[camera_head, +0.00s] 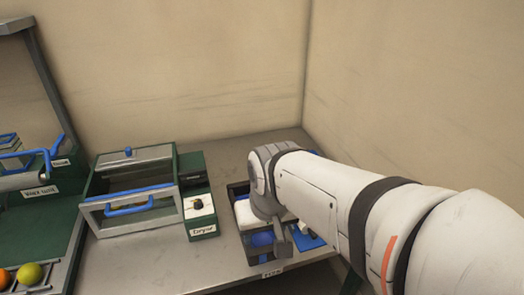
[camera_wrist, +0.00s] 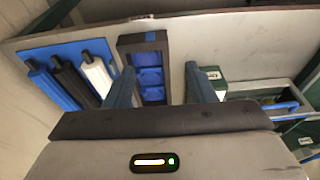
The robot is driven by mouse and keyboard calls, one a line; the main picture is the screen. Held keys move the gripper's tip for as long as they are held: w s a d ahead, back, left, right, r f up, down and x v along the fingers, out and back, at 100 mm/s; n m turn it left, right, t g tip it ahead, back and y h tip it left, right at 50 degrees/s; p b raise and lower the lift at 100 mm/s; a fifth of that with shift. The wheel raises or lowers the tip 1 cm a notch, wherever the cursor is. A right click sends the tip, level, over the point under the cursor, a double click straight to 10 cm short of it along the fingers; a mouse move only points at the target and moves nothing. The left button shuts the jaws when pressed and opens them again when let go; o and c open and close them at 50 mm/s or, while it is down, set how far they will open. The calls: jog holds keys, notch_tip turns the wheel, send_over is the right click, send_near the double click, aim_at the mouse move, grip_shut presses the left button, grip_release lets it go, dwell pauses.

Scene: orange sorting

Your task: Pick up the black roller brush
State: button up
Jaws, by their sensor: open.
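The black roller brush (camera_wrist: 72,82) lies on a blue holder (camera_wrist: 98,47) in the wrist view, between a blue brush (camera_wrist: 50,86) and a white brush (camera_wrist: 96,76). My gripper (camera_wrist: 159,70) is open, its two fingers pointing toward the table. The brushes are to the left of both fingers, and nothing shows held between them. Only bits of the blue holder (camera_head: 316,241) show there, and the black brush cannot be made out.
A dark divided box (camera_wrist: 162,46) with blue compartments stands right of the brushes. A green dryer (camera_head: 202,211) with a blue-handled lid (camera_head: 130,204) stands left on the grey table (camera_head: 226,269). Walls close in behind and right. Oranges (camera_head: 30,274) lie far left.

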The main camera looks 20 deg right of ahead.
jog(key=o, duration=0.4)
jog(key=w+d+m, duration=0.1)
jog(key=w+m, duration=0.1)
jog(key=m, duration=0.1)
jog(key=w+d+m, duration=0.2)
jog(key=w+m, duration=0.1)
jog(key=w+d+m, duration=0.1)
jog(key=w+m, duration=0.2)
jog(key=shift+d+f, duration=0.25)
jog(key=shift+f, duration=0.05)
jog(key=w+d+f+m, duration=0.3)
jog(key=w+d+m, duration=0.2)
jog(key=d+m, duration=0.3)
jog(key=w+d+f+m+t+b, duration=0.1)
jog(key=w+d+f+m, duration=0.3)
jog(key=d+m, duration=0.3)
jog(key=w+d+f+m, duration=0.3)
jog(key=w+d+m, duration=0.3)
jog(key=m, duration=0.5)
jog(key=shift+d+f+t, duration=0.2)
jog(key=shift+d+t, duration=0.1)
jog(key=shift+d, duration=1.05)
jog(key=shift+w+d+f, duration=0.2)
jog(key=shift+f, duration=0.15)
jog(key=shift+m, duration=0.3)
jog(key=x, duration=0.7)
jog(key=shift+w+a, duration=0.15)
jog(key=shift+w, duration=0.15)
